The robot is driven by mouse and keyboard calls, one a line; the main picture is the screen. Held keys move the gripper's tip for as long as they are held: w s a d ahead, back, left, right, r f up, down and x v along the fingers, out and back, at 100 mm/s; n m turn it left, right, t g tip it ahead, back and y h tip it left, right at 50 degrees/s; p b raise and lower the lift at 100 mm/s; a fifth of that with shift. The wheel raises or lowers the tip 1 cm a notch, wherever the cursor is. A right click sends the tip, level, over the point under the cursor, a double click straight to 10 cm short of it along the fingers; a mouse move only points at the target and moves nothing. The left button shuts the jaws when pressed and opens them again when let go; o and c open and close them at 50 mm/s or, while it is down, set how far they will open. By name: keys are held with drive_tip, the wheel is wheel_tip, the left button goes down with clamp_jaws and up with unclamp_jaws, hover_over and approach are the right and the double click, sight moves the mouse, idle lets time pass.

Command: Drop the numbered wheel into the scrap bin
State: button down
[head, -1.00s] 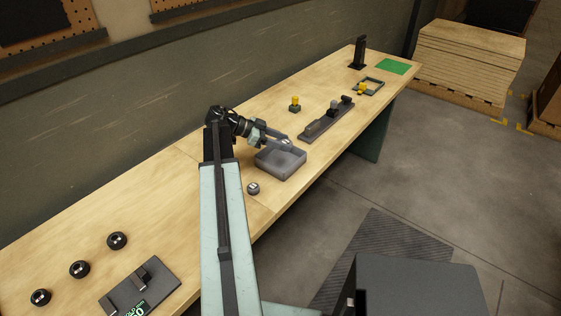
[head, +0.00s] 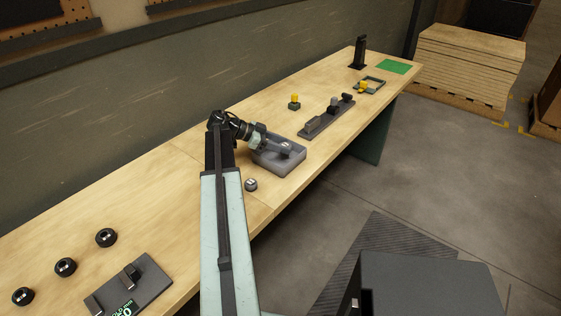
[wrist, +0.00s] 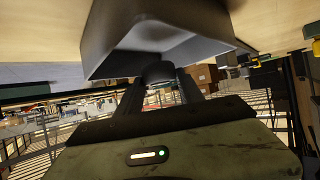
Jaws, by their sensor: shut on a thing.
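My gripper (head: 287,149) is over the grey open scrap bin (head: 272,167) on the workbench, its fingers low over the bin's opening. In the wrist view my gripper (wrist: 158,80) is shut on a small dark round piece (wrist: 158,72), taken as the numbered wheel; no number shows on it. The bin's wall (wrist: 95,45) shows close beyond the held piece. I cannot tell whether the piece touches the bin's floor.
A long dark rack (head: 325,117) and a yellow-topped block (head: 294,102) are beyond the bin.

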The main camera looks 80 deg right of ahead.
drive_tip(key=c, duration=0.7)
unclamp_jaws()
drive_tip(key=shift+o, duration=0.2)
drive_tip(key=p+v, duration=0.3)
drive_tip(key=v, duration=0.4)
drive_tip(key=shift+w+r+p, duration=0.25)
drive_tip(key=shift+w+p, duration=0.05)
drive_tip(key=shift+p, duration=0.1)
drive_tip(key=shift+a, duration=0.1)
